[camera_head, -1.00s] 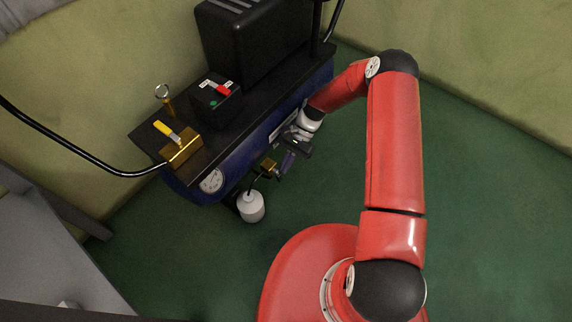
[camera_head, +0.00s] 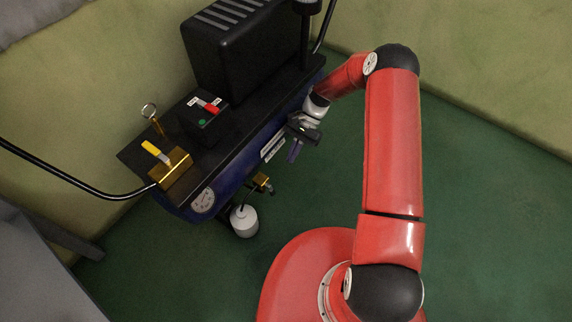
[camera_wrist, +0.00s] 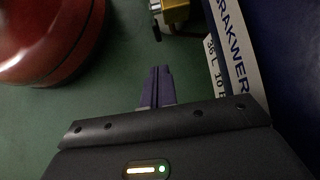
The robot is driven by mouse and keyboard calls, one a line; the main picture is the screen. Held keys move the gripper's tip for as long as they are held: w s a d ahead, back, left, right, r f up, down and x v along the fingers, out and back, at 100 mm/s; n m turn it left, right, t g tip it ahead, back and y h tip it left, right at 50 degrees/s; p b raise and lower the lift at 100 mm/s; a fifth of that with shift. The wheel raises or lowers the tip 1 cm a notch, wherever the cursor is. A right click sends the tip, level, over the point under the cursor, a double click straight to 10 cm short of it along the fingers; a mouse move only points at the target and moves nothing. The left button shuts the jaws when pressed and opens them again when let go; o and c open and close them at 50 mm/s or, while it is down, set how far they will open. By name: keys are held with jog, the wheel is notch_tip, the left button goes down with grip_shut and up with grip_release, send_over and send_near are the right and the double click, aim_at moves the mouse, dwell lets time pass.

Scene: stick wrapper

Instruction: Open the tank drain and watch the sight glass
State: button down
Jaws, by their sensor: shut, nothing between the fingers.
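The blue tank (camera_head: 232,180) lies under a black top plate, with a round gauge (camera_head: 203,200) on its end. A brass valve (camera_head: 262,183) sits low on the tank, and its brass body also shows at the top of the wrist view (camera_wrist: 174,13). I cannot identify a sight glass for certain. My gripper (camera_head: 293,154) is shut and empty beside the tank's labelled side, apart from the valve. Its purple fingers show together in the wrist view (camera_wrist: 157,74).
On the top plate are a brass block with a yellow lever (camera_head: 157,152), a ring-topped brass fitting (camera_head: 151,115), a black switch box (camera_head: 204,118) and a large black housing (camera_head: 250,45). A black handle bar (camera_head: 70,182) sticks out left.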

jog(key=shift+v, duration=2.3)
jog(key=s+d+r+n+t+h+p, duration=0.2)
jog(key=s+r+t, duration=0.1)
jog(key=r, duration=1.1)
jog(key=s+d+r+n+t+h+p, duration=0.1)
jog(key=s+d+r+n+t+h, duration=0.15)
jog(key=r, duration=1.15)
jog(key=s+d+r+n+t+p, duration=0.1)
jog(key=s+d+r+t, duration=0.1)
jog(key=s+r, duration=0.5)
jog(key=s+d+r+n+t+h+p, duration=0.1)
jog(key=s+r+t, duration=0.4)
jog(key=s, duration=0.8)
jog(key=shift+d+r+n+p, duration=0.55)
jog(key=shift+d+r+p, duration=0.15)
jog(key=shift+r, duration=0.2)
